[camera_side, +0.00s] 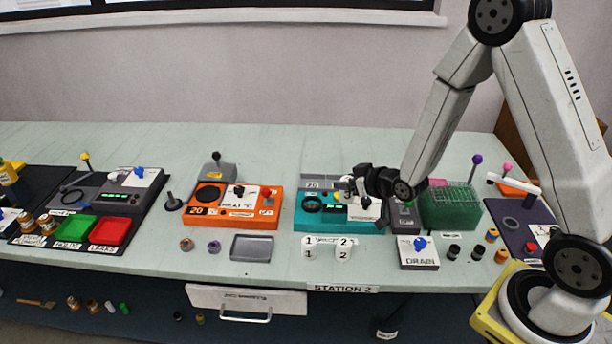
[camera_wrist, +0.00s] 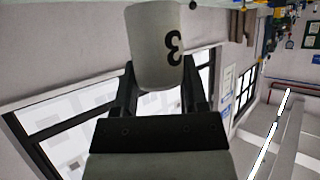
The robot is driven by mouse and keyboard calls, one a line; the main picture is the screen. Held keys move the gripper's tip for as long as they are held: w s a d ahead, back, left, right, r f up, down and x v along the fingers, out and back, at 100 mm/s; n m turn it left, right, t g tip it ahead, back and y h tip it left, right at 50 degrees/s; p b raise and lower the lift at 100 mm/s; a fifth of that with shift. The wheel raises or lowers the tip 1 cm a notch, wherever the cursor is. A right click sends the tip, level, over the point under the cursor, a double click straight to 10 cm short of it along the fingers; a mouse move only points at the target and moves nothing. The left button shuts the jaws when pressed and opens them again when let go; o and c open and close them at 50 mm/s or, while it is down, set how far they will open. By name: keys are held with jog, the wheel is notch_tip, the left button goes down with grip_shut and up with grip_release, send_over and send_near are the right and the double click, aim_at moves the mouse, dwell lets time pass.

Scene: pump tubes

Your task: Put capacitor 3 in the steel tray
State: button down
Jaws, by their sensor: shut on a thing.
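Capacitor 3 (camera_wrist: 152,45) is a white cylinder with a black "3". In the side view my gripper (camera_side: 355,185) reaches left from the arm, shut on the capacitor, over the teal station. The steel tray (camera_side: 251,248) is a shallow grey rectangle on the bench, left of and nearer than my gripper. It looks empty.
Capacitors 1 (camera_side: 310,249) and 2 (camera_side: 344,249) stand on the bench right of the tray. The orange heater station (camera_side: 235,208) lies behind the tray. The teal station (camera_side: 312,218) is under my gripper. A drain box (camera_side: 419,254) and green rack (camera_side: 450,207) are further right.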

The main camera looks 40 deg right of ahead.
jog(key=shift+a, duration=0.1)
jog(key=shift+w+a+f, duration=0.1)
jog(key=shift+w+a, duration=0.05)
jog(key=shift+a, duration=0.35)
jog(key=a+f, duration=0.2)
jog(key=a, duration=1.4)
jog(key=shift+f, duration=0.3)
jog(key=shift+w+a, duration=0.1)
jog(key=shift+w, duration=0.05)
jog(key=shift+s+a+f+x, duration=0.2)
jog(key=shift+a+x, duration=0.25)
jog(key=shift+x, duration=2.25)
jog(key=shift+s+a+f+x, duration=0.1)
jog(key=shift+a+f+x, duration=0.35)
jog(key=shift+x, duration=2.2)
jog(key=shift+s+a+f+x, duration=0.15)
jog(key=shift+a+x, duration=0.35)
jog(key=shift+x, duration=2.2)
